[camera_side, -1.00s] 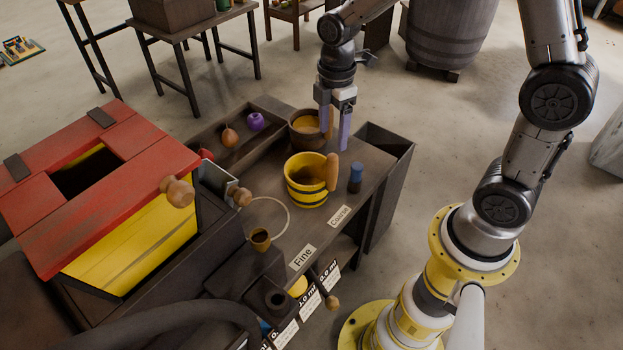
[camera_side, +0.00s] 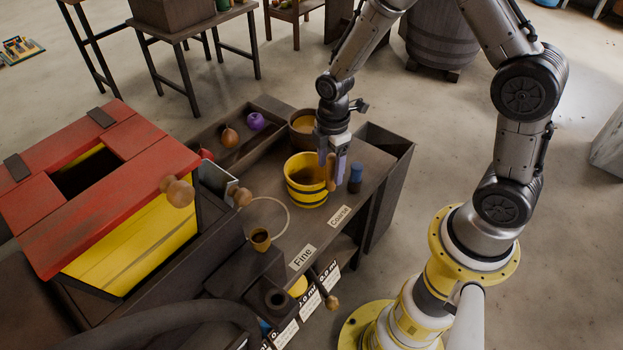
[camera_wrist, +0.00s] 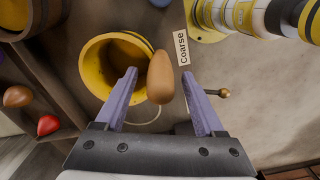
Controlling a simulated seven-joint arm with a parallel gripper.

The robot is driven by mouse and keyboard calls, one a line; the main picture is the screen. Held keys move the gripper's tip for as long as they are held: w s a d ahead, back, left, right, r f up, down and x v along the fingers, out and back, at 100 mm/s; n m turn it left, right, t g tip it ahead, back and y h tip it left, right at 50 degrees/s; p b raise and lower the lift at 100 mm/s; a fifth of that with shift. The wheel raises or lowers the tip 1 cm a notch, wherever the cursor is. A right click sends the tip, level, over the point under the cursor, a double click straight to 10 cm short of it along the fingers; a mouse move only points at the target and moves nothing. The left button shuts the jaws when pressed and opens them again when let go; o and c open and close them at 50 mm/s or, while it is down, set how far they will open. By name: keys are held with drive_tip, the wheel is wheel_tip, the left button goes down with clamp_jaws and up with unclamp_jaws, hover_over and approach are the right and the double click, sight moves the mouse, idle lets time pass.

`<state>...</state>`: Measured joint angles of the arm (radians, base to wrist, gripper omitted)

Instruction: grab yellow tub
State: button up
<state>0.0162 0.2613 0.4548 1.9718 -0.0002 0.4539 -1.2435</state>
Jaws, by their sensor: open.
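The yellow tub (camera_side: 306,192) with dark bands stands upright on the dark bench, with a wooden handle (camera_side: 331,172) on its right side. In the wrist view the tub (camera_wrist: 92,68) is at upper left and its handle (camera_wrist: 161,78) lies between my finger tips in the picture. My gripper (camera_side: 331,168) is open, its purple fingers pointing down at the handle side of the tub. In the wrist view the gripper (camera_wrist: 160,92) has one finger over the tub's rim area and the other on the far side of the handle. I cannot tell whether either finger touches.
A blue-topped dark cylinder (camera_side: 355,178) stands close to the right of my fingers. A brown bowl with yellow contents (camera_side: 303,124) is behind the tub. A tray (camera_side: 201,140) holds fruit at the left.

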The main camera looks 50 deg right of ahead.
clamp_jaws()
idle(1.4)
